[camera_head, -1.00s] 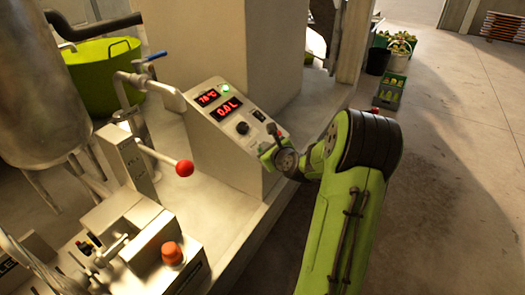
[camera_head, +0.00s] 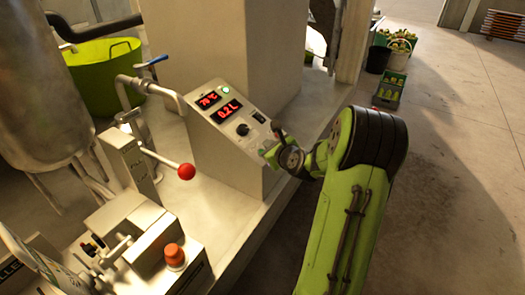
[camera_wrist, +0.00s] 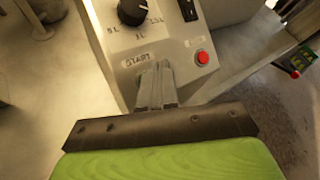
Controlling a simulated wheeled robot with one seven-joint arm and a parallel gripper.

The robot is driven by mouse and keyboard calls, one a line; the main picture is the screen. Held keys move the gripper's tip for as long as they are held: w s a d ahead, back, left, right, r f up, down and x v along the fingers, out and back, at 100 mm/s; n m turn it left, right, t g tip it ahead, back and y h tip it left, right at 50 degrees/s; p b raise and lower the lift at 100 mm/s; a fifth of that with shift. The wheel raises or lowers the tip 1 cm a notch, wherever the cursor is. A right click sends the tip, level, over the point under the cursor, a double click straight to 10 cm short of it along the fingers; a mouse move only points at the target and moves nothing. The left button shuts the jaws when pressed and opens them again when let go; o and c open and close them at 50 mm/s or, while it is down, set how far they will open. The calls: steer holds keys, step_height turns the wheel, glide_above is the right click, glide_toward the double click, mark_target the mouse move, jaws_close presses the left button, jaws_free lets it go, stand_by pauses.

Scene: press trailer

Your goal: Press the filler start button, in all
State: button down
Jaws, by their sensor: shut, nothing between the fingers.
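The filler control panel (camera_head: 225,150) stands in the middle of the head view, with a lit green lamp (camera_head: 224,89) at its top. Its red displays read 78 °C and 0.2 L (camera_head: 226,110). In the wrist view, the START label (camera_wrist: 137,59) is just beside my fingertips. The start button itself is hidden behind the fingers. My gripper (camera_wrist: 156,68) is shut and empty, with its tips against or very close to the panel by that label. It also shows at the panel's lower right corner in the head view (camera_head: 271,149).
A black dial (camera_wrist: 131,11), a black switch (camera_wrist: 188,9) and a red button (camera_wrist: 203,57) sit near my fingers. A red-knobbed lever (camera_head: 186,171) and an orange button (camera_head: 174,255) are left of the panel.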

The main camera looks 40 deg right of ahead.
steer(key=r, duration=0.1)
steer(key=s+r+p, duration=0.1)
steer(key=r+p, duration=0.1)
steer(key=shift+s+d+r, duration=0.3)
steer(key=shift+s, duration=0.1)
stand_by(0.5)
steer(key=s+a+r+n+g+y+p, duration=0.25)
steer(key=a+r+n, duration=0.25)
steer(key=a+n, duration=0.55)
steer(key=s+a+r+n+g+y+p, duration=0.1)
steer(key=s+a+r+n+g+p, duration=0.15)
steer(key=a+r+n, duration=0.6)
steer(key=s+a+n+g+p, duration=0.1)
steer(key=s+a+n, duration=0.4)
steer(key=s+n, duration=0.2)
steer(key=s+a+r+n+g+p, duration=0.1)
steer(key=s+a+n, duration=0.5)
steer(key=s, duration=0.6)
steer(key=n+p, duration=0.1)
steer(key=n, duration=0.1)
steer(key=shift+s+r+n, duration=0.15)
steer(key=shift+r+n, duration=0.1)
steer(key=shift+n, duration=0.05)
